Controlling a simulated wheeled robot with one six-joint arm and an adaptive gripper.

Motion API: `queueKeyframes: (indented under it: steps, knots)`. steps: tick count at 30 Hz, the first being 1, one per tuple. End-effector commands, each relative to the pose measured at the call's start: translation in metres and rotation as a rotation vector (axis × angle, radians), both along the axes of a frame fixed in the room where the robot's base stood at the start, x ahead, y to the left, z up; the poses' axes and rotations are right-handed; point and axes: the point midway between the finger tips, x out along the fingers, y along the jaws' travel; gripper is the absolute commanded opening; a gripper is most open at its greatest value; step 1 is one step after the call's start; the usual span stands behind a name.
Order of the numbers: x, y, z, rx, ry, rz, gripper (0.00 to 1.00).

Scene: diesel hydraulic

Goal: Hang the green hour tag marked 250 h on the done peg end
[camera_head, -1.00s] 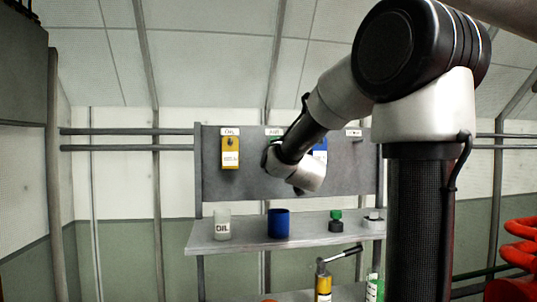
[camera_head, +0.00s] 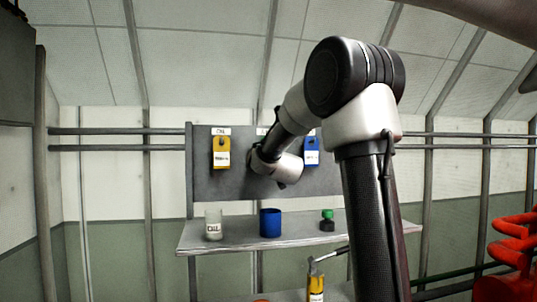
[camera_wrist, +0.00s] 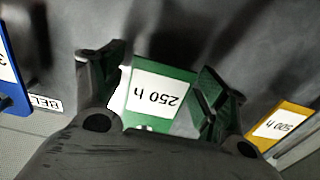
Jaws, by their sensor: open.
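The green tag (camera_wrist: 165,72) has a white label reading 250 h, upside down in the wrist view. It is in front of the grey board (camera_head: 215,188), between the fingers of my gripper (camera_wrist: 160,78). The gripper is open, one finger on each side of the tag; I cannot tell whether either touches it. In the head view my arm covers the green tag and the gripper's fingers. No done peg can be made out now; my arm hides the board's right part.
A yellow tag (camera_head: 221,153) and a blue tag (camera_head: 312,158) hang on either side. Below, the shelf (camera_head: 240,244) holds a clear OIL jar (camera_head: 213,225), a blue cup (camera_head: 270,223) and a green-capped bottle (camera_head: 327,220). Red coiled hose (camera_head: 512,255) is at right.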

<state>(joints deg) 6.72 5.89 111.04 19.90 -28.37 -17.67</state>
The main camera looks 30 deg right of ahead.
Motion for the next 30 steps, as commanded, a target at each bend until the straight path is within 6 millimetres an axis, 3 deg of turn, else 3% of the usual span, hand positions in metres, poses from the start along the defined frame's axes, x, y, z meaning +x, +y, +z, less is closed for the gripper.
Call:
queueKeyframes:
  steps: [4, 10, 30]
  knots:
    - [0.0, 0.0, 0.0, 0.0, 0.0, 0.0, 0.7]
    - [0.0, 0.0, 0.0, 0.0, 0.0, 0.0, 0.33]
    - [0.0, 0.0, 0.011, 0.0, 0.0, 0.0, 0.33]
